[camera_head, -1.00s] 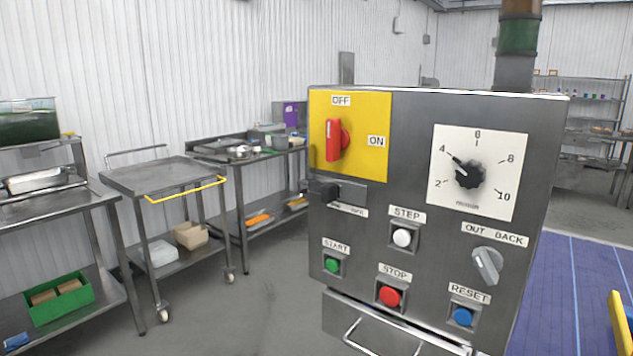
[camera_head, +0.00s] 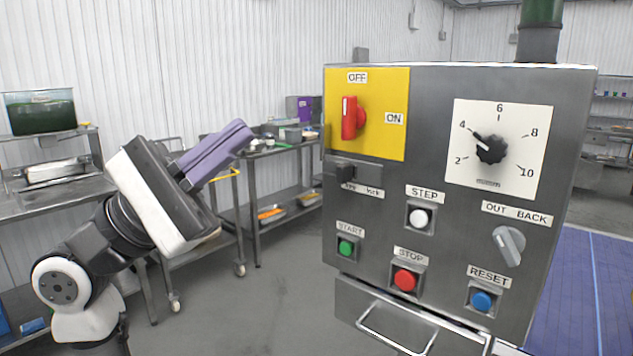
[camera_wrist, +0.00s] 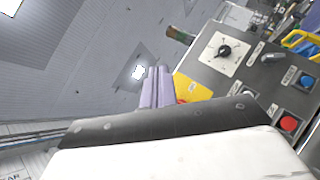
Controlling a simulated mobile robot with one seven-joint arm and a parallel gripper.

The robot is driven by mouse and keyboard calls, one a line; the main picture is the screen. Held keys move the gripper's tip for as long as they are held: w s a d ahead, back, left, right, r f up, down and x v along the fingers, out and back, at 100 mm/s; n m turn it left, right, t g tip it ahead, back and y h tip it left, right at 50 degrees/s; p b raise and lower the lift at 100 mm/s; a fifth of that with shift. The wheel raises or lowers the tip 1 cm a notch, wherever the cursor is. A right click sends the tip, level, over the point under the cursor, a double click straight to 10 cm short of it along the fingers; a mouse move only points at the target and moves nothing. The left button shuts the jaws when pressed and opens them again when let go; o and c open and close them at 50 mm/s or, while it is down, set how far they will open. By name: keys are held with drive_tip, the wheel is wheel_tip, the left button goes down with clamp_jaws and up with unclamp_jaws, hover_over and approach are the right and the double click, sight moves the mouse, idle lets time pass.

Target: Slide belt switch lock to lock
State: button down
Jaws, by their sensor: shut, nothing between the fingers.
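The belt switch lock is a small dark sliding block (camera_head: 345,173) on a grey plate under the yellow panel (camera_head: 396,88), at the left edge of the control box (camera_head: 440,150). It sits at the left end of the plate, above a small label whose right word looks like "lock". The red switch (camera_head: 352,118) stands upright on the yellow panel. My gripper (camera_head: 243,132) is left of the box, its purple fingers together and empty, pointing up and right, apart from the lock. In the wrist view the fingers (camera_wrist: 158,85) point toward the box; the lock is hidden there.
A black dial (camera_head: 490,149), a white step button (camera_head: 419,217), a green start button (camera_head: 346,247), a red stop button (camera_head: 405,280), a blue reset button (camera_head: 482,300) and a grey knob (camera_head: 509,246) share the panel. Steel carts and tables stand behind my arm.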

drive_tip(key=w+f+t+y, duration=0.2)
drive_tip(key=w+f+y, duration=0.2)
drive_tip(key=w, duration=0.3)
drive_tip(key=w+f+m+t+y, duration=0.1)
drive_tip(key=w+f+t+y, duration=0.1)
drive_tip(key=w+f+y, duration=0.2)
drive_tip(key=w+y+b, duration=0.1)
drive_tip(key=w+y, duration=0.1)
drive_tip(key=shift+w+f, duration=0.35)
drive_tip(key=shift+f, duration=0.05)
drive_tip(key=shift+d, duration=0.15)
drive_tip(key=p+x, duration=0.3)
drive_tip(key=x, duration=0.7)
drive_tip(key=shift+p, duration=0.3)
